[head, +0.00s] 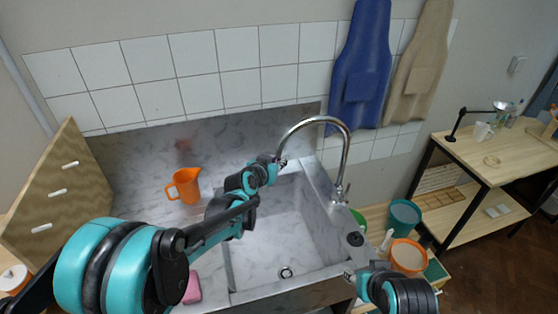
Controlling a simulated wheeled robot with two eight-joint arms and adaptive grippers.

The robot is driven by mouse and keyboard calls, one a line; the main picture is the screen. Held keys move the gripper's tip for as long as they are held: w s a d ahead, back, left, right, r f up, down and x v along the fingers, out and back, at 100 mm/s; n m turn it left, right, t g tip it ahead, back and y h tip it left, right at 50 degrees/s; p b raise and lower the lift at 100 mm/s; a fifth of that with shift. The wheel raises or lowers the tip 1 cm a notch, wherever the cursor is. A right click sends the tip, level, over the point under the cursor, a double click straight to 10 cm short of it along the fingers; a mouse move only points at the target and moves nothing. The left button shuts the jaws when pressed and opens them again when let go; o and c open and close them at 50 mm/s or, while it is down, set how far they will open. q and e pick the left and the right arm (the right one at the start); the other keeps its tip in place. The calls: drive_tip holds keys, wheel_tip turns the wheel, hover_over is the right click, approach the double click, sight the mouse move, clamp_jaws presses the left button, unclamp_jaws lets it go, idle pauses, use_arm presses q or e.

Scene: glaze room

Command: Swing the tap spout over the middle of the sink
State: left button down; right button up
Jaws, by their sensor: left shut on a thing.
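The chrome tap (345,150) stands at the right rim of the marble sink (318,240). Its arched spout reaches left, and its tip is above the back part of the basin. My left gripper (277,163) is shut on the spout near its tip, and the fingers hide part of it. My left arm crosses the left side of the sink. My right gripper (352,277) is low at the sink's front right corner, away from the tap. It is small and dark, so I cannot tell its jaw state.
An orange jug (185,185) stands on the counter at left, and a pink block (192,288) lies near my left arm. A teal bucket (403,217) and an orange-rimmed pot (408,256) stand right of the sink. Aprons (360,65) hang behind the tap.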

use_arm(q)
drive_tip(key=c, duration=1.4)
unclamp_jaws()
drive_tip(key=shift+a, duration=0.4)
drive_tip(key=shift+s, duration=0.15)
drive_tip(key=shift+s+r, duration=0.15)
drive_tip(key=shift+s, duration=0.1)
drive_tip(key=v, duration=1.1)
drive_tip(key=shift+s+a, duration=0.2)
